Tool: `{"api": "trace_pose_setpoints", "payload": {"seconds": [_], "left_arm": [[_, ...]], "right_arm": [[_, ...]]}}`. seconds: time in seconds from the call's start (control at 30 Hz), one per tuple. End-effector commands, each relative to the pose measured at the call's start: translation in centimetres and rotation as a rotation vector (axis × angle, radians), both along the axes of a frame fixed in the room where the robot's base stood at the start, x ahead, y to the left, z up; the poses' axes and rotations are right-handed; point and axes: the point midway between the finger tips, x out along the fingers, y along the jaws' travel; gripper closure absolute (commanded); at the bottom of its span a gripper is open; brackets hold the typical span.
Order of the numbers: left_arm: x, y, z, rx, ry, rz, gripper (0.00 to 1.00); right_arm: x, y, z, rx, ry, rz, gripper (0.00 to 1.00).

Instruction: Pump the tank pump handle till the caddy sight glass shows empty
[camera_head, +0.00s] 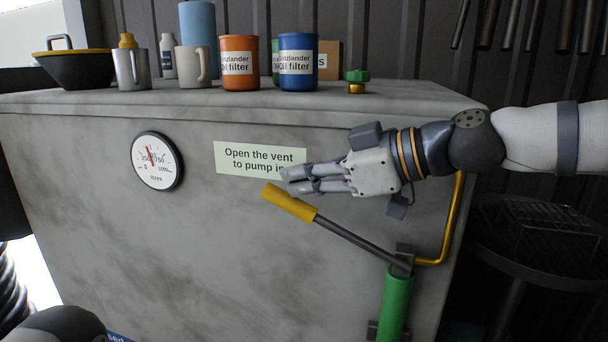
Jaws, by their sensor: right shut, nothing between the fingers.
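The tank pump has a green cylinder (395,303) on the tank front. Its dark handle slants up to the left and ends in a yellow grip (287,202). My right gripper (299,181) comes in from the right, just above the yellow grip. Its fingers are shut and empty, pointing left; I cannot tell whether they touch the grip. The grey tank (90,205) carries a round litres gauge (157,161) and a label (240,156) reading "Open the vent to pump", partly covered by my fingers. The caddy sight glass and my left gripper do not show.
On the tank top stand a green-and-brass fitting (357,81), an orange oil filter can (239,62), a blue one (298,62), mugs and a black bowl (85,69). A yellow pipe (454,221) runs beside the pump. A dark round stand (545,240) is at right.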

Motion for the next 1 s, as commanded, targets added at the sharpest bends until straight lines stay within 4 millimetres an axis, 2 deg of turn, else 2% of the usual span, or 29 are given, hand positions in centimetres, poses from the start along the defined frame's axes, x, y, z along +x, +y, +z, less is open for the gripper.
{"api": "trace_pose_setpoints", "payload": {"seconds": [0.17, 0.5, 0.77, 1.0], "left_arm": [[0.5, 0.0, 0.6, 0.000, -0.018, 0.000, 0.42], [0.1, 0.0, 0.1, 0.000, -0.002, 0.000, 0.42], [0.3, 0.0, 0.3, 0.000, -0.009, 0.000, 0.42], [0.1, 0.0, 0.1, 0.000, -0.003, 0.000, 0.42]], "right_arm": [[0.1, 0.8, -0.6, -0.062, 0.014, 0.002, 1.00], [0.9, 2.8, -5.5, -0.102, 0.040, 0.002, 1.00], [1.1, 3.7, -8.1, -0.220, 0.068, 0.002, 1.00], [1.2, 3.9, -9.9, -0.211, 0.072, 0.001, 1.00]]}}
